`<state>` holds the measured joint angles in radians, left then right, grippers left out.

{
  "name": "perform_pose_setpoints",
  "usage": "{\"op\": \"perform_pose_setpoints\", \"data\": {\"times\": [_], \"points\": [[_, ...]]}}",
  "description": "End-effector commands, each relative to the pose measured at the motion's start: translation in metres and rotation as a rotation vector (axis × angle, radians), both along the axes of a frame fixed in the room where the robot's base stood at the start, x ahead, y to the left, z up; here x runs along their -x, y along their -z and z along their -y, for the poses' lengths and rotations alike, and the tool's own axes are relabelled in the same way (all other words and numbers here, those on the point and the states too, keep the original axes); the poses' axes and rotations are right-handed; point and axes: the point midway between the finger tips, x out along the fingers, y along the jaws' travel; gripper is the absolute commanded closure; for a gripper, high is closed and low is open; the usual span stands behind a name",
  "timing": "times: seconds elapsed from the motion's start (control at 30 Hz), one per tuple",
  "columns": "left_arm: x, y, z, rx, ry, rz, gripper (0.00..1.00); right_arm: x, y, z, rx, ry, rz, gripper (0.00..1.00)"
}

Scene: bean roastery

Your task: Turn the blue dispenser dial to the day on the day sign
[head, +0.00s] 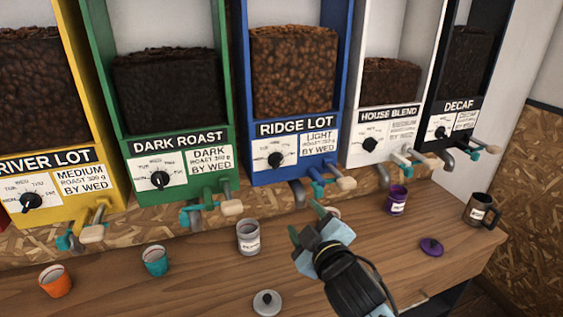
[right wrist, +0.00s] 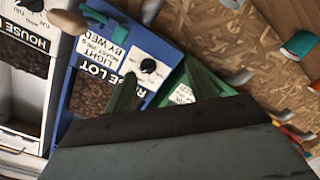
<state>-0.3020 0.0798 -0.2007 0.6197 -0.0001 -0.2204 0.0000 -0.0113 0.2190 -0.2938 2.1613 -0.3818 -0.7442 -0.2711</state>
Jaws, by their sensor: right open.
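The blue dispenser (head: 241,75), labelled RIDGE LOT, stands in the middle of the row in the head view. Its dial is a black knob (head: 276,160) on a white plate with small day marks; I cannot tell which mark it points to. The card beside it reads LIGHT and BY WED. In the right wrist view the knob (right wrist: 148,67) shows between and beyond the fingers. My right gripper (head: 306,221) is open and empty, below the blue dispenser and apart from the dial. I see no separate day sign. My left gripper is out of view.
Yellow, green (head: 160,179), white and black dispensers flank the blue one, each with a dial and tap. The blue one's tap handle (head: 346,184) juts out right of the dial. Mugs and lids, including a grey mug (head: 248,240) and purple mug (head: 396,203), stand on the wooden counter.

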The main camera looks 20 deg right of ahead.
Motion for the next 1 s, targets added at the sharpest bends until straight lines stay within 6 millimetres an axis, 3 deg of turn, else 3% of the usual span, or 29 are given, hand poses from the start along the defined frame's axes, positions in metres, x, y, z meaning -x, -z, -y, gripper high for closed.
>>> {"op": "perform_pose_setpoints", "data": {"times": [0.03, 0.1, 0.2, 0.37, 0.8, 1.0], "points": [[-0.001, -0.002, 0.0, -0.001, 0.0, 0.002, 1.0, -0.003, -0.022, -0.003, 0.025, -0.012, 0.056, 0.44], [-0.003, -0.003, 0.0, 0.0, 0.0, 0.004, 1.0, -0.005, -0.04, -0.006, 0.05, -0.022, 0.106, 0.44], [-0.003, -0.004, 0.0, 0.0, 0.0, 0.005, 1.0, -0.01, -0.05, -0.007, 0.063, -0.027, 0.133, 0.44], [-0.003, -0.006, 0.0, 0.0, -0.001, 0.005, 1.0, -0.032, -0.051, -0.008, 0.066, -0.027, 0.135, 0.44], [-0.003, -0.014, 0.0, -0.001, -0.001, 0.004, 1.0, -0.112, -0.05, -0.011, 0.063, -0.027, 0.132, 0.44], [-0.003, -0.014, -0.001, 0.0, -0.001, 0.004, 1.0, -0.132, -0.049, -0.012, 0.062, -0.027, 0.13, 0.44]]}}
